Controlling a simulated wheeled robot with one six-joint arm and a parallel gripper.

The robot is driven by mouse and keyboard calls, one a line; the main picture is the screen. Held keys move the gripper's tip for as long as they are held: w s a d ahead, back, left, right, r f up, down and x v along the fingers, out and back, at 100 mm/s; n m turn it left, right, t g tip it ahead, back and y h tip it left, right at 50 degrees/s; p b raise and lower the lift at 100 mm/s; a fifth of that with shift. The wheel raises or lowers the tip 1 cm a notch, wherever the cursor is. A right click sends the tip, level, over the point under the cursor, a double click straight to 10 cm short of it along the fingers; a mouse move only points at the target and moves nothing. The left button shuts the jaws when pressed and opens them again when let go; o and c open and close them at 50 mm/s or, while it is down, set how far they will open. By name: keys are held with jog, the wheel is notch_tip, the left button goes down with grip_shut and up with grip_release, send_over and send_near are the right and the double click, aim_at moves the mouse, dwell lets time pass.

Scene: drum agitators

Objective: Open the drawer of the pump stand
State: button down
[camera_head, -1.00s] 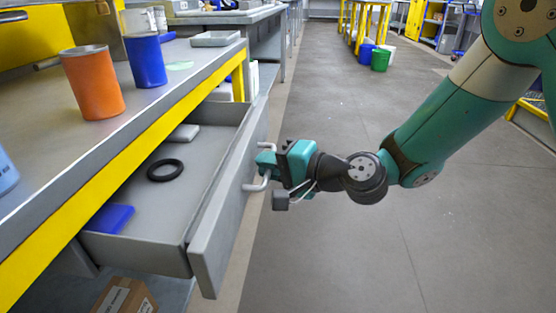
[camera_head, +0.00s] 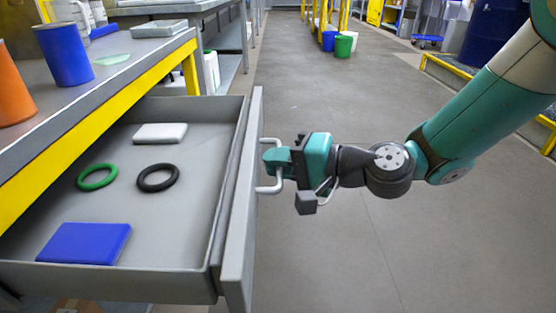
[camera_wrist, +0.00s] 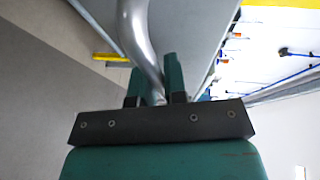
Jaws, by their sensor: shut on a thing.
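The grey drawer (camera_head: 232,215) of the pump stand (camera_head: 100,105) is pulled well out in the head view. Inside it lie a green ring (camera_head: 97,177), a black ring (camera_head: 158,178), a blue flat block (camera_head: 84,243) and a white flat block (camera_head: 160,133). My gripper (camera_head: 276,162) is shut on the drawer's handle (camera_head: 268,188), a pale bar on the drawer's outer face. In the wrist view the metal handle (camera_wrist: 138,40) passes between my two fingers (camera_wrist: 158,85).
On the stand's top are an orange cylinder (camera_head: 12,95), a blue cylinder (camera_head: 64,55) and a grey tray (camera_head: 158,28). A cardboard box (camera_head: 78,306) shows below the drawer. The floor (camera_head: 350,240) to the right is clear. Green (camera_head: 344,46) and blue (camera_head: 329,40) buckets stand far off.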

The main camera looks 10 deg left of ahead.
jog(key=shift+w, duration=0.1)
jog(key=c, duration=1.5)
grip_release()
jog(key=shift+o, duration=0.2)
jog(key=p+v, duration=0.2)
jog(key=v, duration=1.5)
jog(key=shift+d+p, duration=0.25)
jog(key=shift+p, duration=0.05)
